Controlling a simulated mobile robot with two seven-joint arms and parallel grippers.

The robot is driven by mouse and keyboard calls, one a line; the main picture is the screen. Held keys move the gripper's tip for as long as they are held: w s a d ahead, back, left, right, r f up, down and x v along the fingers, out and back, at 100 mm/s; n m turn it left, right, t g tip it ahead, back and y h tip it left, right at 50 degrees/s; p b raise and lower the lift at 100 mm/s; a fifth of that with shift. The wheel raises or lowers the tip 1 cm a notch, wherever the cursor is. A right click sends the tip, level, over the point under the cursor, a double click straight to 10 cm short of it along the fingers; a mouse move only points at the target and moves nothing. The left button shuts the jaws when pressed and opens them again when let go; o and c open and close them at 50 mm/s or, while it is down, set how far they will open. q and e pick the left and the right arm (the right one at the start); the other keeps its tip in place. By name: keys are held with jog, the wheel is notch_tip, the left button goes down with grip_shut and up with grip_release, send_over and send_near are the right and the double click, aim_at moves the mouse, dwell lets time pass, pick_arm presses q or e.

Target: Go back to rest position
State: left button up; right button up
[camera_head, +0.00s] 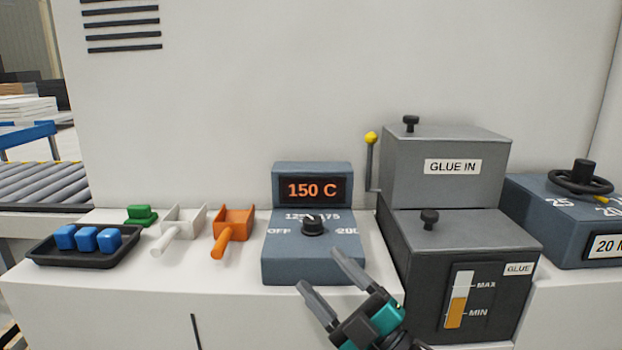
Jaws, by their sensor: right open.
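My right gripper (333,284) comes in from the bottom of the view, its two grey fingers spread apart with nothing between them. It is in front of the blue-grey temperature control box (277,262). The box has a black knob (313,224) and a display (313,190) reading 150 C. The fingers are apart from the knob, lower and nearer to me; the upper finger overlaps the box's right front edge in the view. My left gripper is out of view.
The glue box (460,240), glue-in box (446,150), yellow-tipped lever (371,160) and handwheel box (560,220) are at right.

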pick_arm(q)
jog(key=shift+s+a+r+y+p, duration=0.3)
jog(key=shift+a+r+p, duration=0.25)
jog(key=shift+p, duration=0.4)
pick_arm(e)
jog(key=s+d+f+m+g+h, duration=0.1)
jog(key=s+d+f+m+h, duration=0.4)
jog(key=f, duration=0.4)
jog(key=s+d+f+m+g+h, duration=0.2)
jog(key=s+d+f+m+h, duration=0.3)
jog(key=f, duration=0.5)
jog(key=s+d+f+m+g+h, duration=0.2)
jog(key=s+d+f+m+h, duration=0.3)
jog(key=s+f+m, duration=0.3)
notch_tip(320, 180, down, 2)
jog(key=shift+f+h, duration=0.1)
jog(key=shift+h, duration=0.2)
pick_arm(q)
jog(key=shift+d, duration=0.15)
pick_arm(e)
jog(key=shift+w, duration=0.1)
